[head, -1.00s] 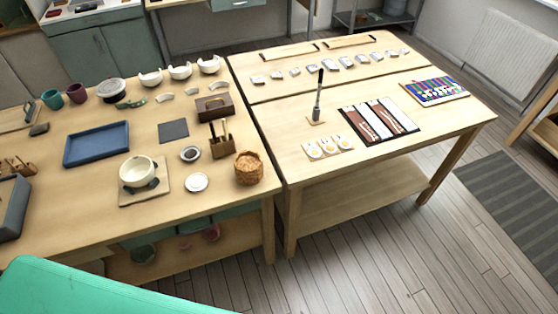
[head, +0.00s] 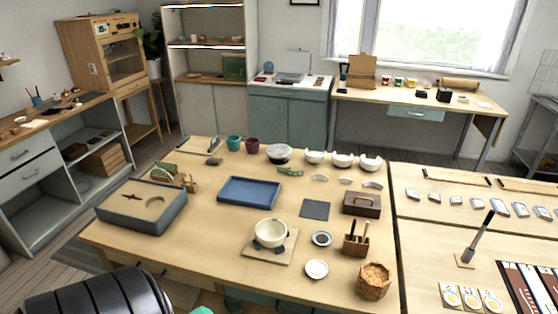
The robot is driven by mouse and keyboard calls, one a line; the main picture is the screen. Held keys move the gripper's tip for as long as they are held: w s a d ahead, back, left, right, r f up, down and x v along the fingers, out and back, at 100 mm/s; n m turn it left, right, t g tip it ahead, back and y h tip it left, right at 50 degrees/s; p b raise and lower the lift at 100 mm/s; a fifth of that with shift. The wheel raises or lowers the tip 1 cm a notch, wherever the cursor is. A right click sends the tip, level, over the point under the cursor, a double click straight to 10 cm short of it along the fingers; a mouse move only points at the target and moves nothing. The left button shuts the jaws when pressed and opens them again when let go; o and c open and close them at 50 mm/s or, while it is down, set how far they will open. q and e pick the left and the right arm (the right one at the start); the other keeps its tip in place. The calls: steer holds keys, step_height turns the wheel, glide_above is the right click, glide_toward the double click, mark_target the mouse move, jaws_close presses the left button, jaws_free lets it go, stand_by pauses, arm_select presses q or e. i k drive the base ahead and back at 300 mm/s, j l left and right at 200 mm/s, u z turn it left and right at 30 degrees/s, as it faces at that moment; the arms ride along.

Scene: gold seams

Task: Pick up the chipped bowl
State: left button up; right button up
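Three white bowls stand in a row at the back right of the left worktable: a left one (head: 314,157), a middle one (head: 343,160) and a right one (head: 370,164). Their rims look uneven, with gaps. A cream bowl (head: 270,231) stands upright on a square board (head: 256,249) near the front middle of the table. Dark patches show on the board by its base. I cannot tell for certain which one is the chipped bowl. Neither gripper is in view.
A blue tray (head: 249,192), a grey box-like basin (head: 141,208), a wicker basket (head: 374,281), a wooden tool holder (head: 355,243), a brown box (head: 362,204) and a white dish (head: 317,269) stand around the cream bowl. A second table (head: 425,238) adjoins at right.

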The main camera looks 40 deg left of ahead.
mark_target(270, 232)
steer(key=u, duration=1.5)
